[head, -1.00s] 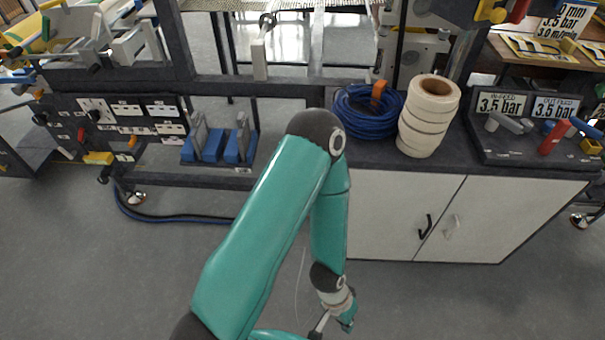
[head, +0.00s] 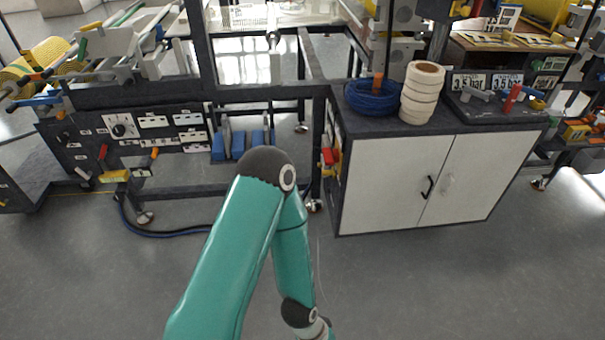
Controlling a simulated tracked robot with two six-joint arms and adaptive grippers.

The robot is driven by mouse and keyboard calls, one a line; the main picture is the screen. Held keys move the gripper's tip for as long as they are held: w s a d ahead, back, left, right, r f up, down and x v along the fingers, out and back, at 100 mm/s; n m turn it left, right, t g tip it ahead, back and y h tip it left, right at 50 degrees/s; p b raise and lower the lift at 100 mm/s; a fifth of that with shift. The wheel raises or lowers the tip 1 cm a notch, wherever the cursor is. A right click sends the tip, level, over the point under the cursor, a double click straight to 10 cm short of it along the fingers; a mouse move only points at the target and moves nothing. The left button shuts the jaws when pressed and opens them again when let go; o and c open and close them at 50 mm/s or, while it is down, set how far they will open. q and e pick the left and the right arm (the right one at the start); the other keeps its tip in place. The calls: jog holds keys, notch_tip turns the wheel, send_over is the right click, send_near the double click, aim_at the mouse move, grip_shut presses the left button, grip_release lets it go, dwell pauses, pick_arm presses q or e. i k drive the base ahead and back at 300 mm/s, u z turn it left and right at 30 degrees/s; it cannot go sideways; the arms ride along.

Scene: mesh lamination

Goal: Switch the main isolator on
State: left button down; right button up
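A red and yellow device (head: 330,157) sits on the side of the white cabinet. The labels are too small to read, so I cannot tell which of these is the main isolator. One teal arm of mine rises from the bottom left and bends down in front of the frame. Its wrist is cut off at the bottom edge, and neither gripper shows.
The white cabinet (head: 413,185) stands right of centre, with a blue hose coil (head: 372,102) and stacked white rolls (head: 420,95) on top. Blue and black cables (head: 165,233) lie on the floor by the left frame. The grey floor in front is clear.

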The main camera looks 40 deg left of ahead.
aim_at(330, 157)
jog(key=u, duration=0.4)
jog(key=k, duration=0.2)
jog(key=u, duration=0.6)
jog(key=i, duration=1)
jog(key=k, duration=0.5)
jog(key=u, duration=0.3)
jog(key=i, duration=0.45)
jog(key=u, duration=0.05)
